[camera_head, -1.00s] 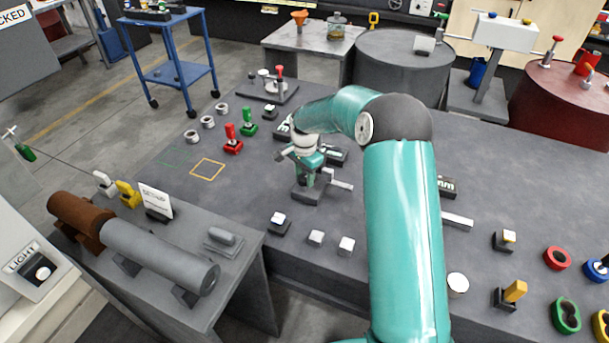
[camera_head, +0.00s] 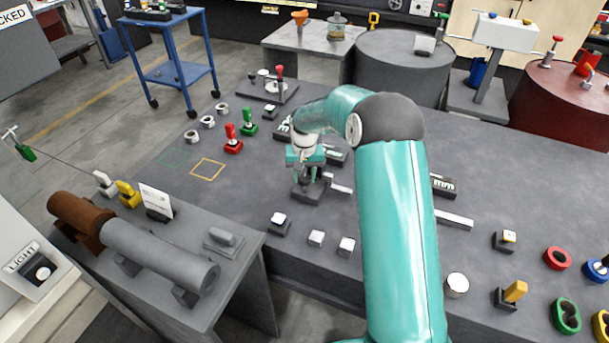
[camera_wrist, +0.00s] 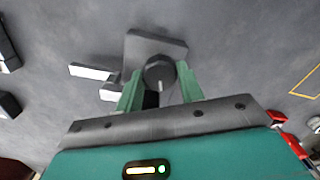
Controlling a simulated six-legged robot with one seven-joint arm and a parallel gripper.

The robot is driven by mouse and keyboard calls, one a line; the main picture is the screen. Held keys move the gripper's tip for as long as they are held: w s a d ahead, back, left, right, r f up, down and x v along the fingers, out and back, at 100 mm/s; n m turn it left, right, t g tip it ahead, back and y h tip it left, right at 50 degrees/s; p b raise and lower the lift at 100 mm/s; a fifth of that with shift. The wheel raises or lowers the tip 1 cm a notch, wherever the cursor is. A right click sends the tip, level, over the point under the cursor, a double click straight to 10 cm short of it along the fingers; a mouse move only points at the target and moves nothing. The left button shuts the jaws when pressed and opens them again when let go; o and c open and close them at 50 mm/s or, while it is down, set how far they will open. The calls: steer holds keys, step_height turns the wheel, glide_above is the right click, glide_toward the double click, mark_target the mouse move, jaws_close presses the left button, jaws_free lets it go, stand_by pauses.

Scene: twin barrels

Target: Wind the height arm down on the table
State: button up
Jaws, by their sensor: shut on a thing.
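A dark grey block (camera_head: 307,195) stands on the table (camera_head: 240,260), left of centre in the head view. In the wrist view its base (camera_wrist: 155,45) carries a round dark knob (camera_wrist: 159,72) with a pale mark. I take this as the height arm's control, but no label on it is readable. My gripper (camera_head: 308,177) points down over it. In the wrist view the green fingers stand on both sides of the knob, and my gripper is shut on it. The knob's lower part is hidden by the gripper.
A pale bar (camera_head: 340,189) lies just right of the block. Small white-topped buttons (camera_head: 316,238) stand in front. Red (camera_head: 233,140) and green (camera_head: 249,122) handles stand behind left, near a yellow outlined square (camera_head: 208,169). A dark display (camera_head: 443,185) is right of my arm.

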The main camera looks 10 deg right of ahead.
mark_target(304, 177)
steer(key=shift+n, duration=0.6)
steer(key=o, duration=1)
steer(key=shift+r, duration=0.1)
step_height(304, 177, up, 14)
steer(key=shift+f, duration=0.15)
